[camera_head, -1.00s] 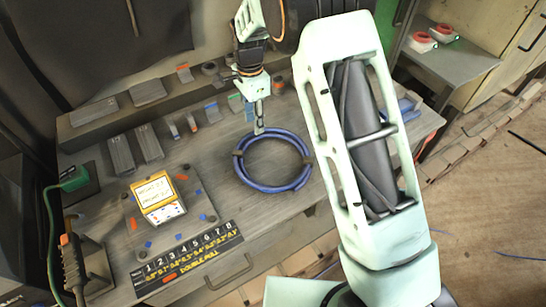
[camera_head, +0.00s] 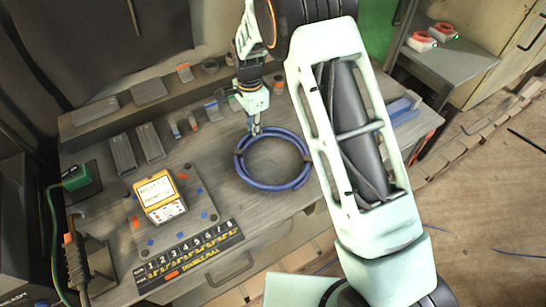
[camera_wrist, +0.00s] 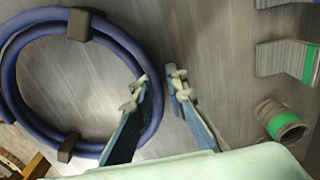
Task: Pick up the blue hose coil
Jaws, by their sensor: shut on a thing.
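The blue hose coil (camera_head: 268,187) lies flat on the grey workbench (camera_head: 215,172), bound with dark clips. It also shows in the wrist view (camera_wrist: 120,45), at the left, with two clips visible. My gripper (camera_head: 255,131) is at the coil's far edge, pointing down. In the wrist view my gripper (camera_wrist: 160,84) has one finger on the inner side of the tube and the other on the outer side. The fingers are shut on the coil's rim. The exact contact is partly hidden by the left finger.
A yellow box (camera_head: 158,194) on a plate and a black numbered strip (camera_head: 190,256) are left of the coil. Small blocks and a rear ledge (camera_head: 100,120) lie behind. In the wrist view a green-banded ring (camera_wrist: 279,121) is at the right.

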